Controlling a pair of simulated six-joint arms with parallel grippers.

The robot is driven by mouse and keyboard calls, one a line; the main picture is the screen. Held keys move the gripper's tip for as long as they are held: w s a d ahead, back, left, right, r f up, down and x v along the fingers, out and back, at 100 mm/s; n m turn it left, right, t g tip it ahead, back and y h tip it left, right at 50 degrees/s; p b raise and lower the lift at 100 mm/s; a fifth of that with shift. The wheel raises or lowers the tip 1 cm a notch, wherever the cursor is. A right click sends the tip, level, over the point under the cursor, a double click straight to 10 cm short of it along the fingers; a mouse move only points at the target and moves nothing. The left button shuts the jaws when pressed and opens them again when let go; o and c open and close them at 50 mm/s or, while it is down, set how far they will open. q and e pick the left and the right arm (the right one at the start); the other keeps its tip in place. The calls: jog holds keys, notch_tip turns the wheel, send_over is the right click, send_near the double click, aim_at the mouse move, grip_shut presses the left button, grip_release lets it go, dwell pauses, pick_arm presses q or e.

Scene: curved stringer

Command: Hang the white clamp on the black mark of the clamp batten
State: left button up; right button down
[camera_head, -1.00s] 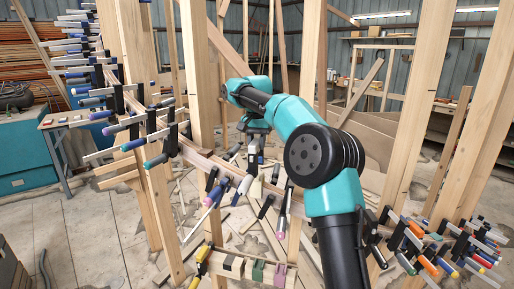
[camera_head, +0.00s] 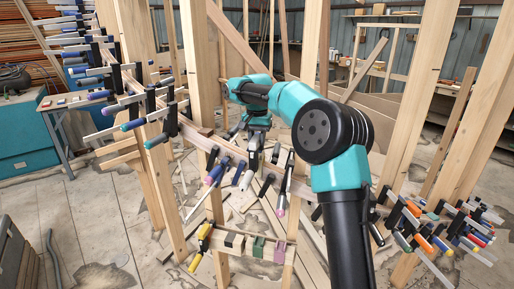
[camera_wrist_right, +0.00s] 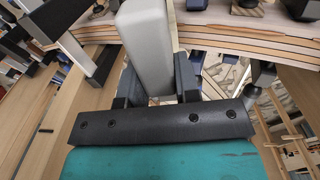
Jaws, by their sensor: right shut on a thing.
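My right gripper (camera_head: 257,127) is above the curved stringer in the head view, pointing down. In the right wrist view the gripper (camera_wrist_right: 150,88) is shut on a pale bar, the handle of the white clamp (camera_wrist_right: 147,42). The rest of that clamp is mostly hidden. Below and nearer in the head view runs the clamp batten (camera_head: 270,262), a short wooden bar with coloured blocks on it. My left gripper is not in view.
The curved stringer (camera_head: 200,140) carries several clamps along its left part and near the middle. Upright posts (camera_head: 200,70) stand close by my right arm. More clamps (camera_head: 440,235) crowd the right side. A teal cabinet (camera_head: 28,130) stands at the far left.

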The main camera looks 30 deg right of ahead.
jog(key=shift+f, duration=1.65)
jog(key=shift+f, duration=0.2)
jog(key=c, duration=0.8)
grip_release()
jog(key=shift+c, duration=0.2)
notch_tip(320, 180, up, 17)
jog(key=shift+w+r, duration=0.15)
jog(key=shift+r, duration=0.05)
jog(key=shift+a, duration=0.1)
